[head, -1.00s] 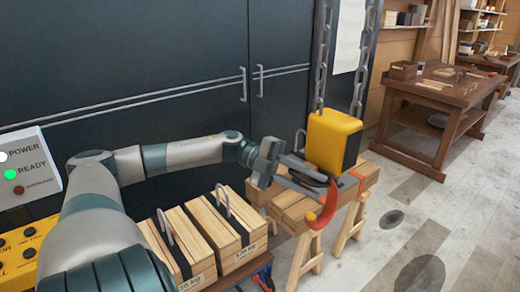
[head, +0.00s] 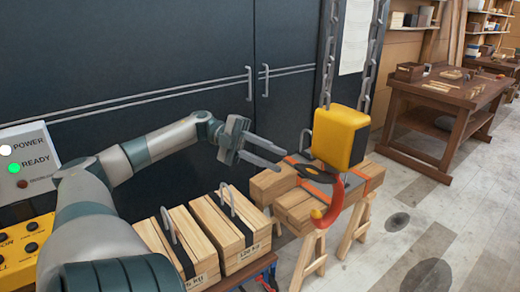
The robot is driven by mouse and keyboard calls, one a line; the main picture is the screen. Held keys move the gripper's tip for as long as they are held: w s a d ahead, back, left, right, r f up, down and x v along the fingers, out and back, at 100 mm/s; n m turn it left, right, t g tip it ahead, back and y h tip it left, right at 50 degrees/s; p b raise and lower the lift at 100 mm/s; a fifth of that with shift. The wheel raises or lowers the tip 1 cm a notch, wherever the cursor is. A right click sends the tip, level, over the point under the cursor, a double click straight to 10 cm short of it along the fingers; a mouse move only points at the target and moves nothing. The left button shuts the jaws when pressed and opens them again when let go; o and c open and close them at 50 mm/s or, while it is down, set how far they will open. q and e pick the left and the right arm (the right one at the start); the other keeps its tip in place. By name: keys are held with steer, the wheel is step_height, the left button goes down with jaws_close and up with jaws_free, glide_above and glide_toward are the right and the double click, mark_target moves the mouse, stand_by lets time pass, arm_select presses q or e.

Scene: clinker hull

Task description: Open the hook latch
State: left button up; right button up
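A yellow hoist block (head: 341,136) hangs on two grey chains in the head view. A red-orange hook (head: 337,200) hangs below it and curves down to a tip at the left. A dark piece, perhaps the latch (head: 314,170), shows at the hook's upper left; whether it is open or closed I cannot tell. My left gripper (head: 292,163) points right toward the block and hook from the left. The fingertips are close to the dark piece; contact is unclear. My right gripper is out of view.
Wooden beams with an orange strap (head: 312,174) rest on sawhorses (head: 310,258) behind the hook. Two strapped wooden loads with metal handles (head: 242,229) stand below my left arm. A control panel (head: 22,162) is at the left. Open floor lies at the right.

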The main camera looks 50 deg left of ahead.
arm_select(q)
steer(key=shift+b+v, duration=0.4)
steer(key=shift+v, duration=1.35)
